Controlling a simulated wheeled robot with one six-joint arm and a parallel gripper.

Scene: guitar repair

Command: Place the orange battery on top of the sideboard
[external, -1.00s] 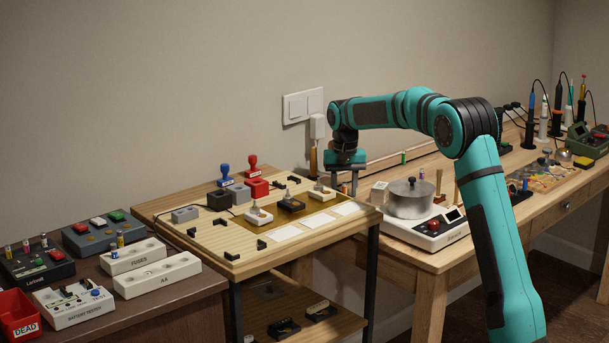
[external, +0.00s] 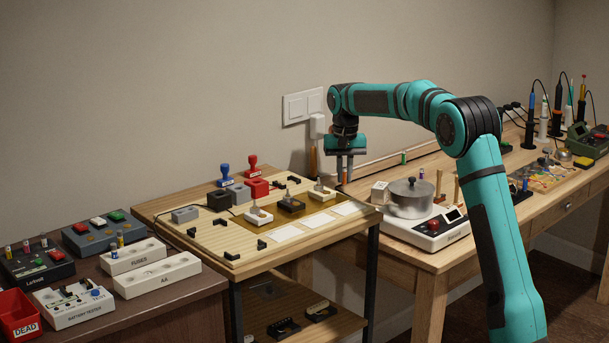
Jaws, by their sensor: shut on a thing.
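My gripper (external: 345,182) points down over the back left end of the long workbench, behind the low tool table. Its fingers are close together on a small orange object, which looks like the orange battery (external: 345,176); most of it is hidden between the fingers. I cannot tell how far it is above the bench top. The sideboard (external: 185,307) appears to be the dark brown wooden top at the lower left, well to the left of my gripper.
The sideboard carries a battery tester (external: 75,303), white AA (external: 157,276) and FUSES trays, grey boxes and a red DEAD bin (external: 20,314). Between it and my gripper stands the light wood table (external: 160,207) with stamps. A pot (external: 411,200) on a scale is right of my gripper.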

